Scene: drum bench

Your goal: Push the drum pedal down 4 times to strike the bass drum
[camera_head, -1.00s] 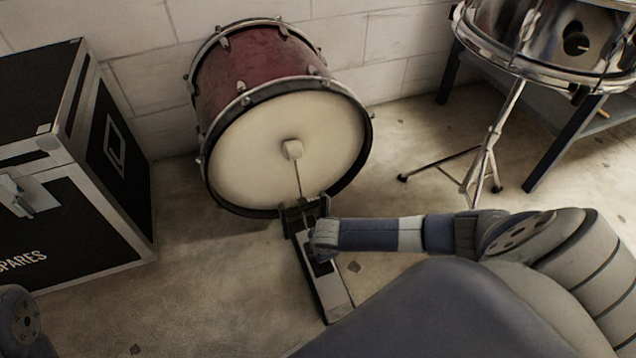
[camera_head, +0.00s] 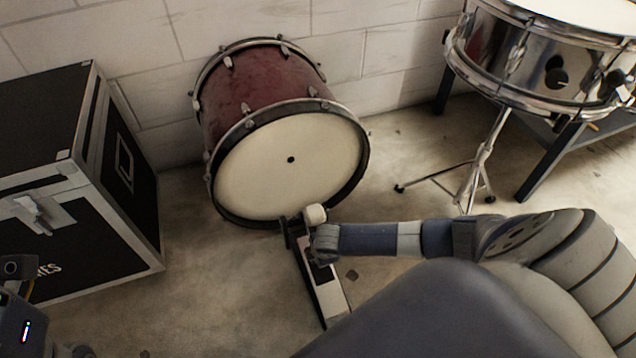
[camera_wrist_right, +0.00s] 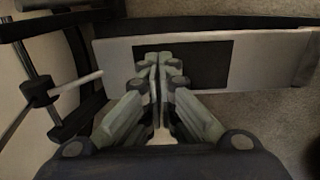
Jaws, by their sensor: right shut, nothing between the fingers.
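The bass drum (camera_head: 262,185) lies on its side by the wall, its cream head facing me with a dark dot at its middle. The drum pedal (camera_head: 325,295) stands on the floor in front. Its white beater (camera_head: 315,214) is tipped back, away from the head. My right gripper (camera_wrist_right: 158,62) is shut and empty, with its fingertips over the black pad (camera_wrist_right: 204,62) of the pale footboard (camera_wrist_right: 262,60). I cannot tell whether they touch it. In the head view my right wrist hides part of the pedal. Only part of my left arm shows, at the lower left.
A black case (camera_head: 125,215) with metal edges stands at the left. A chrome snare drum (camera_head: 535,60) on a stand (camera_head: 478,170) and a dark-legged table (camera_head: 548,160) are at the right. The floor between case and pedal is clear.

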